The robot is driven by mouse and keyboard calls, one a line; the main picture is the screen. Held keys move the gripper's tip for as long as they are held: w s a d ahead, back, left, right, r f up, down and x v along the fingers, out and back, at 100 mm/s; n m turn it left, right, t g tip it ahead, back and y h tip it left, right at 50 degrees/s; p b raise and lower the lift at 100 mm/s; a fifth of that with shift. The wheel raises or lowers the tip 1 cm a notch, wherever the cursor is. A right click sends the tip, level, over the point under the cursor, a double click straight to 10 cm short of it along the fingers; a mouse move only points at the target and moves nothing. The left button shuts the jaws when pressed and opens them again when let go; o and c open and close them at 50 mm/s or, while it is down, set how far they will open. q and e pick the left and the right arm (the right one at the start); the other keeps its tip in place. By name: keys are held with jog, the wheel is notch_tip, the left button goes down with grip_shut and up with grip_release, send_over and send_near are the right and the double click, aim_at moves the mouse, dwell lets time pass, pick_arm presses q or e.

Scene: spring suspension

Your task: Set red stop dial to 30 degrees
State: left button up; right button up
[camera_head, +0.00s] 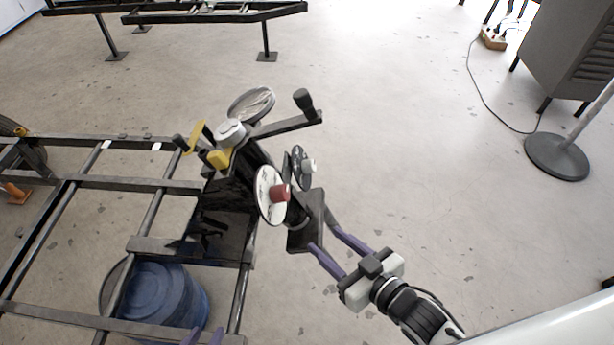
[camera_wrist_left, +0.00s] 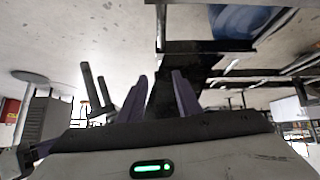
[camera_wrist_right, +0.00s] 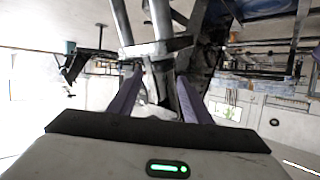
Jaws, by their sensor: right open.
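The red stop dial (camera_head: 280,192) is a small red knob on a white marked disc (camera_head: 266,205), facing right on the dark mechanism in the middle of the head view. My right gripper (camera_head: 322,234) is open, below and to the right of the red dial and apart from it, close to the mechanism's dark lower plate. In the right wrist view, a grey cylindrical part (camera_wrist_right: 160,80) shows between and beyond its fingers. My left gripper (camera_head: 204,338) shows only its fingertips at the bottom edge, far below the dial. In the left wrist view its fingers (camera_wrist_left: 160,82) are apart with nothing held.
A crank arm with a black handle (camera_head: 304,101) sticks out above. Yellow levers (camera_head: 220,158) are at upper left. A dark frame (camera_head: 150,246) and blue barrel (camera_head: 165,297) lie left.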

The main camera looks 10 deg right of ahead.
aim_at(287, 192)
jog(key=w+a+r+n+g+y+b, duration=0.15)
jog(key=w+r+n+y, duration=0.35)
jog(key=r+n+y, duration=0.5)
jog(key=s+d+r+n+g+y, duration=0.25)
jog(key=d+r+g, duration=0.2)
jog(key=g, duration=0.25)
jog(key=shift+n, duration=0.35)
jog(key=x, duration=1)
jog(key=shift+w+f, duration=0.2)
jog(key=c, duration=1.1)
